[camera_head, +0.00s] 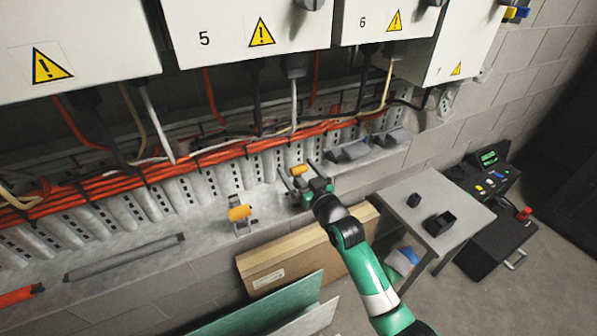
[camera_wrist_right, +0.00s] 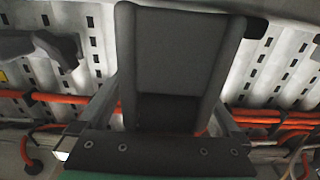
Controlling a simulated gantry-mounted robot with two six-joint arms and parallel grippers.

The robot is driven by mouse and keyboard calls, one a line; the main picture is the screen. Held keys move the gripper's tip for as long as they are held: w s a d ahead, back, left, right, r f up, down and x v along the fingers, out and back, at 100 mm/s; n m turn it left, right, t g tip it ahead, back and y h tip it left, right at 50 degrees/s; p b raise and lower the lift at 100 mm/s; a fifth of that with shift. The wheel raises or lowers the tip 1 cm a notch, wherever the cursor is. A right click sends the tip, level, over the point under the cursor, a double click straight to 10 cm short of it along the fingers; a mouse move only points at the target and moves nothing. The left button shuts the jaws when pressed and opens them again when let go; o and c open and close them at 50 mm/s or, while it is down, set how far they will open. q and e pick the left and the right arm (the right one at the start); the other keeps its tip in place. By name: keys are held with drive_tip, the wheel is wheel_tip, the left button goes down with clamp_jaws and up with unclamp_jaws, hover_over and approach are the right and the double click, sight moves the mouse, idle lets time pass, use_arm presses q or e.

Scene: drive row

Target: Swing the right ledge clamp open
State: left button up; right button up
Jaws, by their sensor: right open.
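The right ledge clamp (camera_head: 298,170), with an orange-yellow top, is on the grey ledge below the cable run. My right gripper (camera_head: 300,176) is open at this clamp, and its fingers partly hide it. I cannot tell whether they touch it. In the right wrist view, a large dark grey channel-shaped part (camera_wrist_right: 180,55) fills the space between the open fingers; I cannot tell whether it belongs to the clamp. A second clamp (camera_head: 239,213), orange-yellow on a grey metal frame, stands on the ledge further left. My left gripper is not in view.
Orange cables (camera_head: 215,155) run along the wall behind the ledge, under white cabinets (camera_head: 240,35). Grey fittings (camera_head: 350,152) sit to the right. A grey bar (camera_head: 125,257) lies on the ledge at left. A cardboard box (camera_head: 285,262) and a small table (camera_head: 460,205) stand below.

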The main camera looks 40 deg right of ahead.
clamp_jaws()
idle(0.3)
